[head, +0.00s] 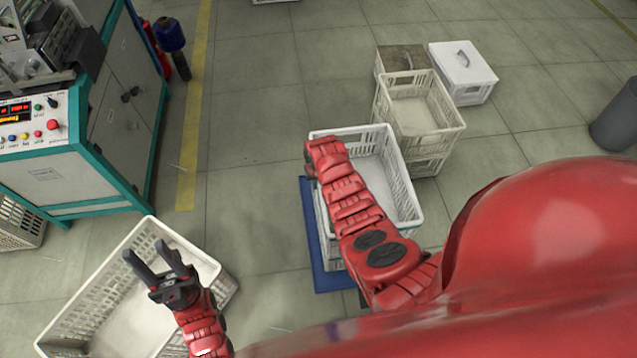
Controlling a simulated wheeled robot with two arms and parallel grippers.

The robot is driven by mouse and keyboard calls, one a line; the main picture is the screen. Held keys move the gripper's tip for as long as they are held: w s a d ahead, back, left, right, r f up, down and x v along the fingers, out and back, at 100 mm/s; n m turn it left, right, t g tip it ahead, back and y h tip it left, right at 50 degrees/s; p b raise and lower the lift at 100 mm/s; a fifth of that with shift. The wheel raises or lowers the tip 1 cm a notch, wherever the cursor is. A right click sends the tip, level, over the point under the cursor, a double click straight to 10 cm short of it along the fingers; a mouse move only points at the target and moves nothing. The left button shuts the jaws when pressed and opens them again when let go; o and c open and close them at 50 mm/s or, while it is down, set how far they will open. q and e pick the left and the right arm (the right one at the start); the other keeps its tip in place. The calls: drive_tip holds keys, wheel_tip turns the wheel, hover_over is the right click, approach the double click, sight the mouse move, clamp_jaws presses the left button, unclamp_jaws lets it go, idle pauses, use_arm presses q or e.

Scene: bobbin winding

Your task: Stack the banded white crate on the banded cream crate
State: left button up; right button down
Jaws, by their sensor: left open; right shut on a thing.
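A white slatted crate (404,185) is in the middle of the head view, over a blue base (310,225). My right arm reaches across it, and my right gripper (309,155) is at its left rim, shut on it; the fingertips are mostly hidden. A cream crate (448,118) tops a stack behind it to the right. Another pale, open crate (85,305) is at the lower left. My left gripper (146,251) is open and empty above that crate. I cannot make out bands on any crate, so which is the banded cream one is unclear.
A teal-framed machine cabinet (125,110) stands at the left. A lidded white box (463,65) and a brown-topped crate (402,57) are behind the stack. A grey bin (615,118) is at the right edge. Floor is clear between cabinet and middle crate.

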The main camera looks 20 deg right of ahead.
drive_tip(key=shift+w+r, duration=0.1)
drive_tip(key=c, duration=0.8)
unclamp_jaws()
drive_tip(key=shift+r, duration=0.65)
wheel_tip(320, 180, up, 16)
drive_tip(key=s+p, duration=0.1)
drive_tip(key=s, duration=0.1)
drive_tip(key=shift+s+a+p, duration=0.35)
drive_tip(key=shift+a, duration=0.05)
drive_tip(key=shift+f, duration=0.1)
